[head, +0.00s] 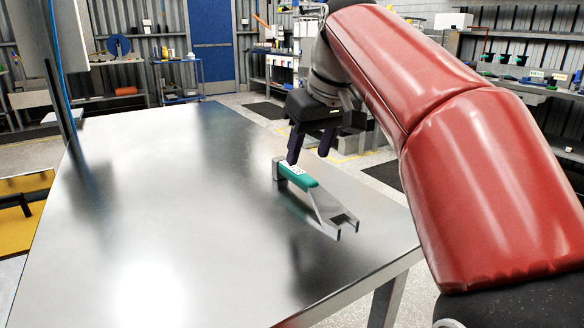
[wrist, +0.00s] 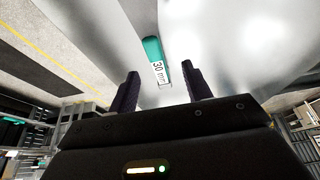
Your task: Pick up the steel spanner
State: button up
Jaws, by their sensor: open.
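The steel spanner (head: 322,204) has a green grip with a white label and an open jaw end toward the near right. It lies on the steel table (head: 190,190) near its right edge. In the wrist view the spanner's green grip (wrist: 152,49) and its "30 mm" label show ahead of the fingertips, between their lines. My gripper (head: 309,158) is above the labelled end of the spanner, with its dark fingers apart and nothing between them. The fingers also show in the wrist view (wrist: 160,82). I cannot tell the exact height of the fingertips above the spanner.
The table is bare apart from the spanner, with wide free room to the left. A post with a blue cable (head: 58,90) stands at the table's left edge. A yellow surface (head: 20,228) is at the far left. Shelves (head: 525,85) with small items stand at the back right.

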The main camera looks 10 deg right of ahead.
aim_at(301, 174)
jog(key=x, duration=0.4)
jog(key=w+b+x, duration=0.1)
jog(key=x, duration=0.3)
jog(key=shift+d+r, duration=0.15)
jog(key=shift+d, duration=0.1)
jog(key=shift+r, duration=0.1)
grip_shut()
